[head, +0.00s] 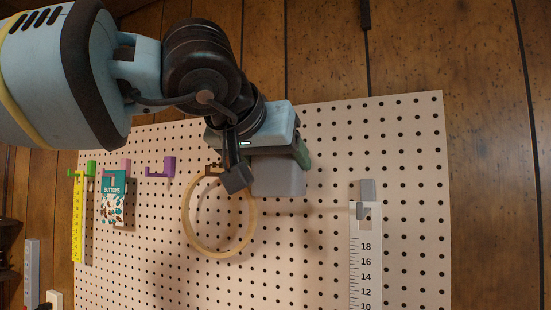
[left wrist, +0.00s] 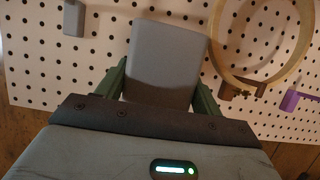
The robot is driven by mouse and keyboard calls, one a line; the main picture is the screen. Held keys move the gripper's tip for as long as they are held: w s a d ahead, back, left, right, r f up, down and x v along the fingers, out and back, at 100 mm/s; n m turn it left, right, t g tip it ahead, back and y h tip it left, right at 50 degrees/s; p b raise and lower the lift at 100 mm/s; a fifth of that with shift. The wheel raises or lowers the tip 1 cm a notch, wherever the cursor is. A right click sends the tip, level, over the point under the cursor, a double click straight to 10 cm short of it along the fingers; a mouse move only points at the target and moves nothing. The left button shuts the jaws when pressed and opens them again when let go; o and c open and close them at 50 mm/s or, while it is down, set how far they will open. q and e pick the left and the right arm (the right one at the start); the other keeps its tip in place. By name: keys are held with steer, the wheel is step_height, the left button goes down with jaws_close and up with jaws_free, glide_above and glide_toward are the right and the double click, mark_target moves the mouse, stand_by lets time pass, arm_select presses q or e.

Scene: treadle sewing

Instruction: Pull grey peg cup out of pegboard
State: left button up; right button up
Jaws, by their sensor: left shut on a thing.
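The grey peg cup (head: 278,178) is at the pegboard (head: 330,130), right of the wooden hoop. It also shows large in the left wrist view (left wrist: 166,62). My left gripper (head: 268,172) is shut on the cup, with one green finger on each side of it in the left wrist view (left wrist: 164,88). The cup's back and any pegs are hidden, so I cannot tell whether it still sits in the holes. My right gripper is not in view.
A wooden hoop (head: 189,229) hangs just left of the cup. A ruler (head: 366,260) hangs at the right on a grey peg (head: 368,188). A buttons packet (head: 114,205), a yellow tape (head: 78,225) and a purple peg (head: 168,167) are further left. Bare board lies below the cup.

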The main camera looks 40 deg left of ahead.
mark_target(271, 168)
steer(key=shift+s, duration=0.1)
arm_select(q)
steer(key=shift+s, duration=0.15)
steer(key=shift+s+d, duration=0.15)
steer(key=shift+s, duration=0.45)
steer(key=shift+s+d, duration=0.15)
steer(key=shift+s, duration=0.35)
steer(key=shift+s+d+p, duration=0.2)
steer(key=shift+s+p, duration=0.25)
steer(key=shift+s, duration=0.75)
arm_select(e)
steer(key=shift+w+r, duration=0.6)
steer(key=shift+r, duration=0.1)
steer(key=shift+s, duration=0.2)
